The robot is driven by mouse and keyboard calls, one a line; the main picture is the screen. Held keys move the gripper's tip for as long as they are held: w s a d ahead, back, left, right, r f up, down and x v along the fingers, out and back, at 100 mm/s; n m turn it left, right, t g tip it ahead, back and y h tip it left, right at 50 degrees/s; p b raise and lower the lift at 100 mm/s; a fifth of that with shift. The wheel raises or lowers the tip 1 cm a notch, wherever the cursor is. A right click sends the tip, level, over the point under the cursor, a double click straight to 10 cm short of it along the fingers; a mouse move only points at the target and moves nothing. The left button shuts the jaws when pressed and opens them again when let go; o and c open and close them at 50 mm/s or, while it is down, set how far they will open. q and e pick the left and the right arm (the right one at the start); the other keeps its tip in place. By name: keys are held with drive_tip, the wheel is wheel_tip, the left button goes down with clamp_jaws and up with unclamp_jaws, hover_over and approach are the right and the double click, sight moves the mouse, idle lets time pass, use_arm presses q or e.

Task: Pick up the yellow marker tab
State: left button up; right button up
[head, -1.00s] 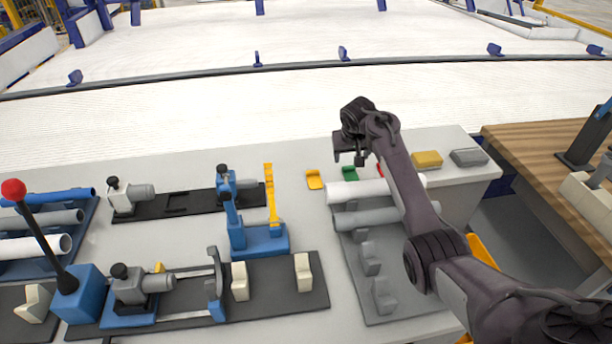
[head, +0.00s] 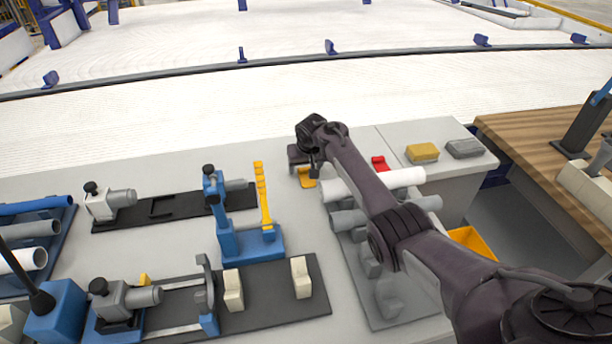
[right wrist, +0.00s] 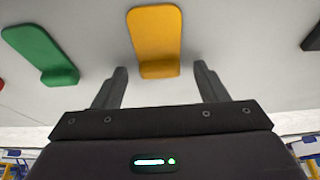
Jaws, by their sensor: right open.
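The yellow marker tab (head: 306,179) lies on the grey table near its far side, partly hidden by my right gripper in the head view. In the right wrist view the tab (right wrist: 156,40) is a flat yellow plate with a raised lip, just ahead of and between the two fingertips. My right gripper (head: 306,162) is open and empty; its fingers (right wrist: 160,75) stand apart on either side of the tab's near end. I cannot see contact. My left gripper is out of view.
A green tab (right wrist: 40,52) lies left of the yellow one in the wrist view. A red tab (head: 380,163) lies right of my arm. A white pipe (head: 400,178) rests on a grey rack below. A blue stand (head: 250,242) is to the left.

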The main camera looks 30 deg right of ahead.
sight(305, 170)
drive_tip(key=c, duration=1)
drive_tip(key=shift+c, duration=0.2)
wheel_tip(305, 170, up, 10)
